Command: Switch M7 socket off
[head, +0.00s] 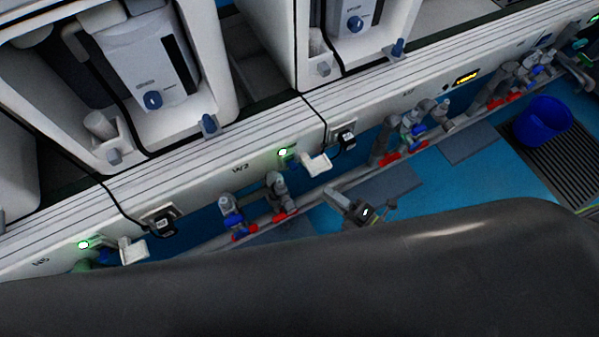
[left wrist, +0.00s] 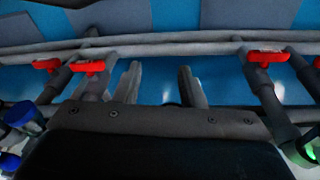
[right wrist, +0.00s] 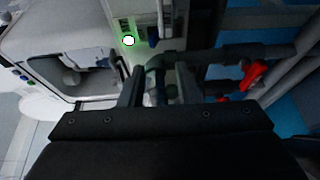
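The wall panel label reads roughly W2 or M7 (head: 240,168), seen slanted; I cannot read it surely. Right of it, a green-lit unit (head: 283,152) with a white flap (head: 317,164) sits on the white wall, and a black plug block (head: 346,139) is further right. My right gripper (head: 338,196) is below and right of the flap, apart from it. In the right wrist view my right gripper (right wrist: 158,86) is open and empty, with a green light (right wrist: 128,40) ahead. My left gripper (left wrist: 160,82) is open and empty, facing pipes; the head view does not show it.
Another green-lit unit (head: 84,244) and black plug block (head: 162,222) are at left. Grey pipes with red valve handles (head: 390,157) run along the wall's foot. They also show in the left wrist view (left wrist: 268,56). A blue bucket (head: 543,120) stands on a grate at right.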

